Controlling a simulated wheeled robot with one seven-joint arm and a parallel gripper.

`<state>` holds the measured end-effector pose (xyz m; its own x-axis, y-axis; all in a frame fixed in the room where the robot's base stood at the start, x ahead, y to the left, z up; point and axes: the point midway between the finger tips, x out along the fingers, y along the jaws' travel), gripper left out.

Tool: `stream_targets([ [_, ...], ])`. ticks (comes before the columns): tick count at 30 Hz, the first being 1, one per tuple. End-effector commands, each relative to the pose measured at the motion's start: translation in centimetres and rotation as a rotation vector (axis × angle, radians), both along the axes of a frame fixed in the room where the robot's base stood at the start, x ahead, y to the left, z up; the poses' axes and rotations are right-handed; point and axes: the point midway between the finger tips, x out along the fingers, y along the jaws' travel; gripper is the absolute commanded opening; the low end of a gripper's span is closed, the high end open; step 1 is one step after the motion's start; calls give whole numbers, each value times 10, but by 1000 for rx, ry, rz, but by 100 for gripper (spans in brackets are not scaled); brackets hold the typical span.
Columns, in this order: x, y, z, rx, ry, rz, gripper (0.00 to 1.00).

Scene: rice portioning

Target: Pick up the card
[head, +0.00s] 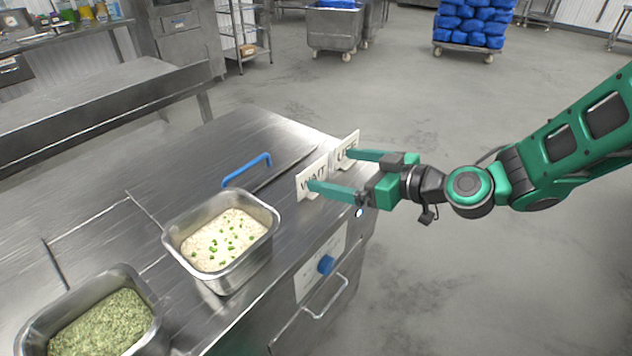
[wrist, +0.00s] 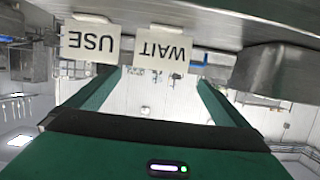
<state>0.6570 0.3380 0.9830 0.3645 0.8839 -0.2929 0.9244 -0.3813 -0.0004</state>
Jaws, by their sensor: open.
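Two white cards stand upright near the right edge of the steel counter. The WAIT card (head: 308,180) is nearer and the USE card (head: 347,147) is just beyond it. In the wrist view, upside down, the USE card (wrist: 90,42) is at left and the WAIT card (wrist: 162,48) is at centre. My gripper (head: 330,170) is open and empty at the cards. One finger reaches by the WAIT card and the other by the USE card. Whether either finger touches a card I cannot tell.
A steel pan (head: 172,240) of pale rice with green bits stands left of the cards. Another pan (head: 27,335) holds green food at lower left. A blue handle (head: 247,170) lies behind the rice pan. A steel counter (head: 255,125) has bare room behind the cards.

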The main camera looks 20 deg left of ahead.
Motion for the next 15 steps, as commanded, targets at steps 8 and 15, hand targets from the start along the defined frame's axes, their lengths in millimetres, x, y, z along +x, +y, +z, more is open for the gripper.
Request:
stream_targets([
  [8, 10, 25, -9, -1, 2, 0, 100],
  [15, 17, 48, -18, -3, 1, 3, 100],
])
